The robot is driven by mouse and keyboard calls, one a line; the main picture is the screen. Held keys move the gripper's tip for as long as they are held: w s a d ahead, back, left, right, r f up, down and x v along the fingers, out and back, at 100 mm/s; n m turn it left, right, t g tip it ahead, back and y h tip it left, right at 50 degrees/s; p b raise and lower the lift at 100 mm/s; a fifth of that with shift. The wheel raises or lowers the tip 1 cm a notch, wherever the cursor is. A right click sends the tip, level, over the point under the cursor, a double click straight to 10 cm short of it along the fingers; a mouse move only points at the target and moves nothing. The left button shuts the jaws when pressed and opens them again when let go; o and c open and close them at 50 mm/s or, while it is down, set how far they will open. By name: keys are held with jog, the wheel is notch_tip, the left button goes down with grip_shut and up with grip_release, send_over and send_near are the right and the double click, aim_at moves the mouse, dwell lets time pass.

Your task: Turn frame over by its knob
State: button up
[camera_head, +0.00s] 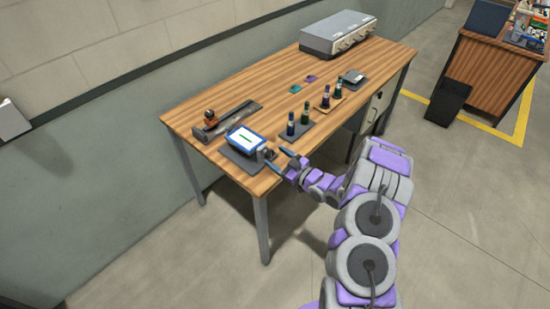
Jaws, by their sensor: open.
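A blue-rimmed frame with a pale face and a small green mark (243,139) sits tilted up on a dark grey base (238,157) near the left front of the wooden table. Its knob seems to be the small dark part (266,154) at the frame's right side, too small to tell clearly. My gripper (281,160) is open at the table's front edge, just right of the knob, with its two blue fingers apart. I cannot tell whether a finger touches the knob.
Dark bottles (298,122) stand in pairs on small mats to the right. A dark rail with an orange-topped tool (211,118) lies behind the frame. A grey box (339,32) stands at the table's far end. The table's left front corner (262,193) is bare.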

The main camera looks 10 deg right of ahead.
jog(key=shift+w+a, duration=0.35)
jog(key=shift+a, duration=0.3)
jog(key=shift+w+a, duration=0.3)
jog(key=shift+a, duration=0.3)
jog(key=shift+d, duration=0.55)
jog(key=shift+c, duration=2)
jog(key=shift+a+r, duration=0.1)
jog(key=shift+a, duration=0.2)
jog(key=c, duration=0.5)
jog(key=shift+c, duration=0.8)
jog(key=shift+d, duration=0.1)
